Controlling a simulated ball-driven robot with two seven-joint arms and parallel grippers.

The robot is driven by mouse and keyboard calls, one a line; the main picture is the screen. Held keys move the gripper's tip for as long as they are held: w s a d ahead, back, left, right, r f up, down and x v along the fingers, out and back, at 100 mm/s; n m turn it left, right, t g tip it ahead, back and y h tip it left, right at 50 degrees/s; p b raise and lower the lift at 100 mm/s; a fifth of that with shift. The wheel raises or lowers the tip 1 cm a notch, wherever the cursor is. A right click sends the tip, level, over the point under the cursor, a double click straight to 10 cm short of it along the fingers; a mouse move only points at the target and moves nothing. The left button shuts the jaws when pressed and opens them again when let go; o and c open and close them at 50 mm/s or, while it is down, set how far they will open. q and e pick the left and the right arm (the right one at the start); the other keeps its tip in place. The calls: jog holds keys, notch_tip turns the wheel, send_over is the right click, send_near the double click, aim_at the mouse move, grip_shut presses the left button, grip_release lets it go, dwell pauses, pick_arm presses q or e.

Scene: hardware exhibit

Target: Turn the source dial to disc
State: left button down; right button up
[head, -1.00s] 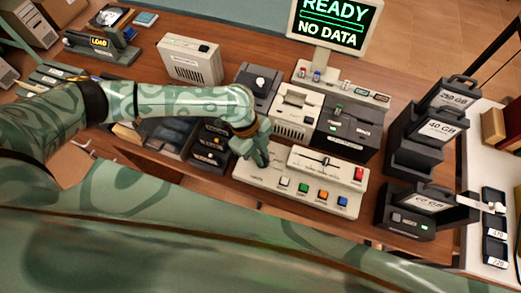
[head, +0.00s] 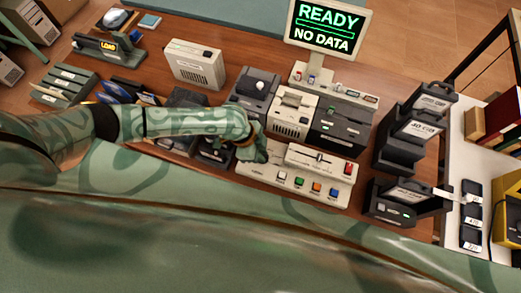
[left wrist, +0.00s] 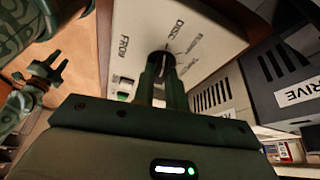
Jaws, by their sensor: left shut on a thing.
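The cream control panel (head: 262,173) lies on the desk, with coloured buttons and a slider. My left gripper (head: 254,153) is at its left end and hides the dial in the head view. In the left wrist view the black source dial (left wrist: 161,62) sits between the fingertips of my left gripper (left wrist: 162,78), which is shut on it. A DISC label is printed beside the dial, with another label further left. Which label the dial points to is unclear. My right gripper (left wrist: 57,64) shows at the left of the wrist view, apparently open and empty.
A monitor (head: 329,27) reading READY, NO DATA stands behind the panel. Drive units (head: 340,128) stand close behind it. Dark cartridge holders (head: 408,135) stand to the right. A beige box (head: 194,66) and a LOAD unit (head: 108,48) are at the back left.

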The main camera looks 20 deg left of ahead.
pick_arm(q)
jog(key=shift+w+r, duration=0.1)
jog(key=c, duration=1.4)
grip_release()
jog(key=shift+c, duration=0.2)
jog(key=p+v, duration=0.3)
jog(key=v, duration=1.3)
jog(key=shift+s+a, duration=0.1)
jog(key=shift+s, duration=0.15)
